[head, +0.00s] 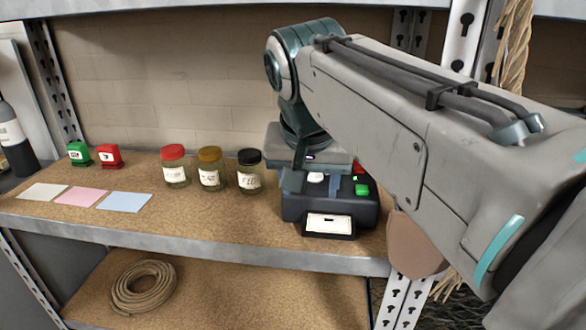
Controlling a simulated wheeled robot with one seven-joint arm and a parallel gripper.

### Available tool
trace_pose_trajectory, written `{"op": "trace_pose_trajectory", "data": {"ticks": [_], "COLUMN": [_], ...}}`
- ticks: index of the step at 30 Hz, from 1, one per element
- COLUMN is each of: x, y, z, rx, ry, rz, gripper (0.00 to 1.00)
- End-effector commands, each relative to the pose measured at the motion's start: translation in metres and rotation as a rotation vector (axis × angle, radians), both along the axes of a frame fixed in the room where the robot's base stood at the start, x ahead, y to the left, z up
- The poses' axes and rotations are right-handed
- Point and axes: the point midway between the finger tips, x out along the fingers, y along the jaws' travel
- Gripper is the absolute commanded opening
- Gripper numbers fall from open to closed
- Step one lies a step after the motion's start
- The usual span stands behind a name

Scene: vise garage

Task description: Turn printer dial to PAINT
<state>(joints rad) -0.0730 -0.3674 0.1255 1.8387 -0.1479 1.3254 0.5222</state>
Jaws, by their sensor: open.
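The printer (290,208) is a dark box on the cork-topped shelf. It has a green button (361,190) and a small red spot on its top, and a white label (329,224) at its front. A small white round part (315,177), which looks like the dial, shows between the fingers of my gripper (312,184). My gripper points down over the printer's top, with its fingers apart on either side of that part. I cannot tell whether they touch it. The dial's markings and setting are hidden or too small to read.
Left of the printer stand three labelled jars with black (249,170), yellow (210,168) and red (174,166) lids. Green (79,153) and red (109,155) stampers stand farther left, behind white, pink and blue cards (125,202). A rope coil (143,287) lies on the lower shelf.

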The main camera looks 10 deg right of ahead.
Motion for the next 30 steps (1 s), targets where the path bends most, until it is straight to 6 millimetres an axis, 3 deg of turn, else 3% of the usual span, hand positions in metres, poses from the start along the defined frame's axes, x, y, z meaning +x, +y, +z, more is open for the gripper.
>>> {"op": "trace_pose_trajectory", "data": {"ticks": [5, 22, 24, 30], "x": [0.018, 0.117, 0.119, 0.128], "y": [-0.005, -0.038, -0.039, -0.042], "z": [0.001, 0.000, -0.018, -0.040], "rx": [0.001, 0.001, 0.000, 0.000], "ry": [0.001, 0.001, 0.003, 0.001], "rz": [-0.003, -0.003, -0.002, -0.002], "gripper": [0.54, 0.54, 0.54, 0.54]}}
